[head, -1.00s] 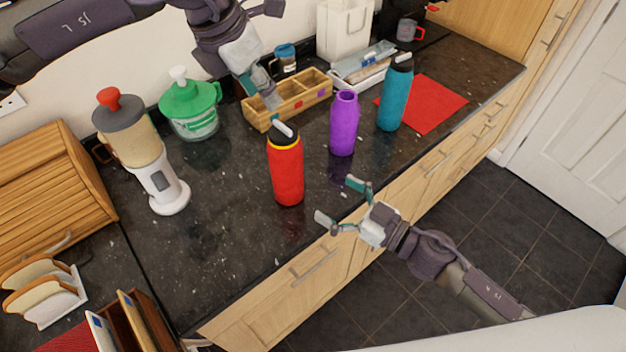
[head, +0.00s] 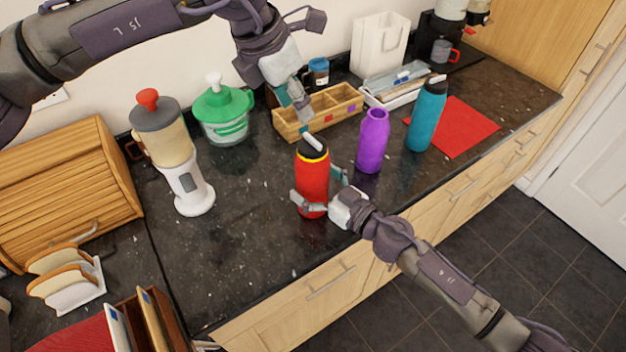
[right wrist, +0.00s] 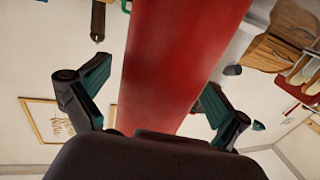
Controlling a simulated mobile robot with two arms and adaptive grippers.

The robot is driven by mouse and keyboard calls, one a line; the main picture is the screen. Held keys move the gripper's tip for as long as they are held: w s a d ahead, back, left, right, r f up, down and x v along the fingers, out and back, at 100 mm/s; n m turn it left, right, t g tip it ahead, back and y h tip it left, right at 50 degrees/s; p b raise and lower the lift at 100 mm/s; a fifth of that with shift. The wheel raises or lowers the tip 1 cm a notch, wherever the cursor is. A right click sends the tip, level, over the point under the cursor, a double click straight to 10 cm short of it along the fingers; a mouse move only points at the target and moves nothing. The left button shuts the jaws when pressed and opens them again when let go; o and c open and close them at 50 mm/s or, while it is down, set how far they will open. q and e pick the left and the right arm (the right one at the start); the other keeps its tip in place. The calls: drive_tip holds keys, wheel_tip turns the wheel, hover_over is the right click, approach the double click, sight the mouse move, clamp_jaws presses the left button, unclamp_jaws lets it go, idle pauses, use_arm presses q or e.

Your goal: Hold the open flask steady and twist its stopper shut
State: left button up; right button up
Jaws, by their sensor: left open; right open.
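A red flask (head: 312,180) stands upright on the dark counter, with a yellow ring under its black stopper (head: 313,147), which has a white loop on top. My right gripper (head: 315,184) is open around the flask's body, one finger on each side. In the right wrist view the red flask (right wrist: 180,60) fills the space between its fingers, with a gap visible at the left finger. My left gripper (head: 298,108) is open above and behind the stopper, not on it. A purple flask (head: 373,142) and a teal flask with a black lid (head: 427,118) stand to the right.
A wooden compartment box (head: 345,105) lies behind the flasks. A white blender-like appliance (head: 185,175) and a green-lidded jar (head: 225,120) stand left. A red mat (head: 465,128) lies at right. The counter left of the red flask is clear.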

sight(312, 138)
drive_tip(key=c, duration=1.5)
use_arm(q)
drive_tip(key=shift+c, duration=0.7)
use_arm(e)
drive_tip(key=shift+c, duration=0.2)
use_arm(q)
drive_tip(key=w+d+r+m+g+y, duration=0.3)
drive_tip(key=m, duration=1.5)
drive_tip(key=f, duration=1.1)
drive_tip(key=shift+s+f, duration=0.2)
drive_tip(key=shift+f, duration=0.2)
